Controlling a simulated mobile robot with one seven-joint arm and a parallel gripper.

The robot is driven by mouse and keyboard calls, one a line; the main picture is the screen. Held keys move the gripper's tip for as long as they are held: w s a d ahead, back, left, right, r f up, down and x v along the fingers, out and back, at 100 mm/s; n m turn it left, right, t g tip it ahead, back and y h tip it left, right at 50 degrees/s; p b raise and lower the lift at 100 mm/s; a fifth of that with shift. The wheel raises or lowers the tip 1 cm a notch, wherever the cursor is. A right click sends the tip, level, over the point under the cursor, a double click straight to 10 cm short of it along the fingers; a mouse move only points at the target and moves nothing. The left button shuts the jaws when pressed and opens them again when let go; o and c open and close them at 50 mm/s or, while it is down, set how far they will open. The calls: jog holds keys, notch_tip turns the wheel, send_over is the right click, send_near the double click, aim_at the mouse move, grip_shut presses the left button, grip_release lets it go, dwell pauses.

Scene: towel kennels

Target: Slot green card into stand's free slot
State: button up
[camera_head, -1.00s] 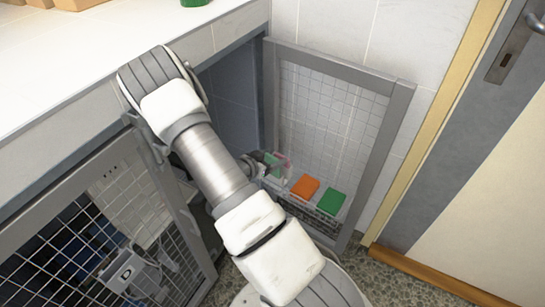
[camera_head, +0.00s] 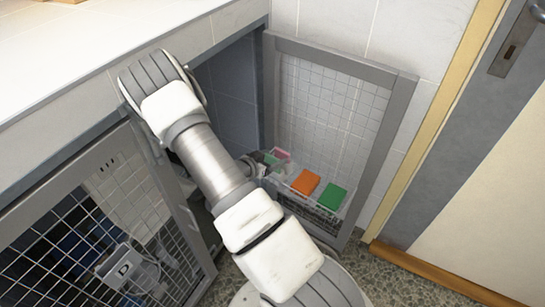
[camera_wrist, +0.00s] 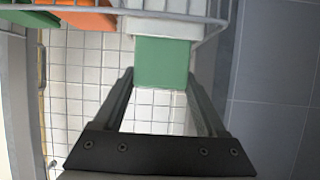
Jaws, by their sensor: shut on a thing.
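My gripper (camera_wrist: 160,80) is shut on a green card (camera_wrist: 162,62), which sits between the fingertips in the wrist view. The card's far edge meets a pale, whitish block (camera_wrist: 176,30) at the wire basket's rim. I cannot tell whether this block is the stand, and no free slot can be made out. In the head view my gripper (camera_head: 262,163) is at the left end of the basket, partly behind my arm. A small bit of green and a pink item (camera_head: 281,155) show beside it.
A wire basket (camera_head: 318,217) hangs on the open mesh door (camera_head: 335,120). It holds an orange block (camera_head: 306,183) and a green block (camera_head: 331,197). A second mesh door (camera_head: 110,225) is at the left, below the white counter (camera_head: 90,60). Dark tiled wall (camera_wrist: 265,90) lies right of my gripper.

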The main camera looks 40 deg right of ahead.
jog(key=shift+f, duration=0.3)
jog(key=o, duration=1.3)
jog(key=shift+c, duration=0.2)
notch_tip(320, 180, up, 4)
jog(key=shift+r+p, duration=0.25)
jog(key=shift+p, duration=0.95)
jog(key=s+d+r+p, duration=0.3)
jog(key=s+d+r, duration=0.2)
jog(key=s, duration=0.5)
jog(key=shift+s+d+r, duration=0.2)
jog(key=shift+r, duration=0.55)
